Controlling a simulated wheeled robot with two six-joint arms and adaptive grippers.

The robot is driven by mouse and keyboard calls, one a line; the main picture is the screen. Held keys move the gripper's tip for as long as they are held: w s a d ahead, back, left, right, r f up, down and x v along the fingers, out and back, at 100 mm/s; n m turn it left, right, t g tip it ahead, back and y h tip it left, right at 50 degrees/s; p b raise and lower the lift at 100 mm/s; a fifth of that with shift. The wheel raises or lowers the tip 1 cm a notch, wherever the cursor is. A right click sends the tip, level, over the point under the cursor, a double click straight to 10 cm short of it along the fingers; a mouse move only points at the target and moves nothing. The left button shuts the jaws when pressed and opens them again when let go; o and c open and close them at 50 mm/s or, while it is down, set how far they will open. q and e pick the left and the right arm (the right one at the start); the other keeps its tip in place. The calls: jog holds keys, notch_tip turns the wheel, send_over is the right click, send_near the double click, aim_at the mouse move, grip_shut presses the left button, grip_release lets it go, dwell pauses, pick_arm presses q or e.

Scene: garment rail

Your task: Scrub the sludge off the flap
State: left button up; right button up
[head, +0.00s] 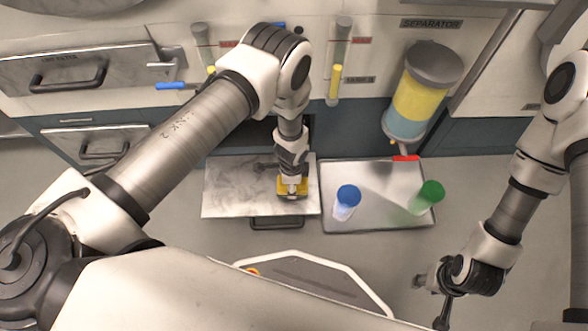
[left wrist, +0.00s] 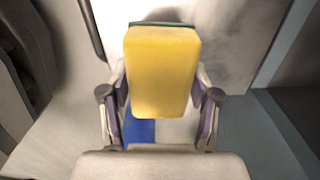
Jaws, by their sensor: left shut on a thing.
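The flap (head: 228,194) is a pale marbled panel folded down flat, with a dark handle (head: 276,223) at its front edge. Grey-black smears, which look like sludge (head: 264,168), mark its middle, just left of my left gripper. My left gripper (head: 291,190) is shut on a yellow sponge (head: 285,194) over the right part of the flap. In the left wrist view the yellow sponge (left wrist: 161,72) sits between both fingers, its green side facing the flap. I cannot tell whether it touches the flap. My right gripper (head: 430,302) is open and empty over the floor at the lower right.
The separator (head: 417,95) hangs on the wall behind. My left arm crosses over the drawers (head: 92,72). Floor between the flap and my base is clear.

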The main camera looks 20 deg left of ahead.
pick_arm(q)
jog(key=shift+r+p, duration=2)
jog(key=shift+r, duration=0.4)
jog(key=shift+r, duration=0.1)
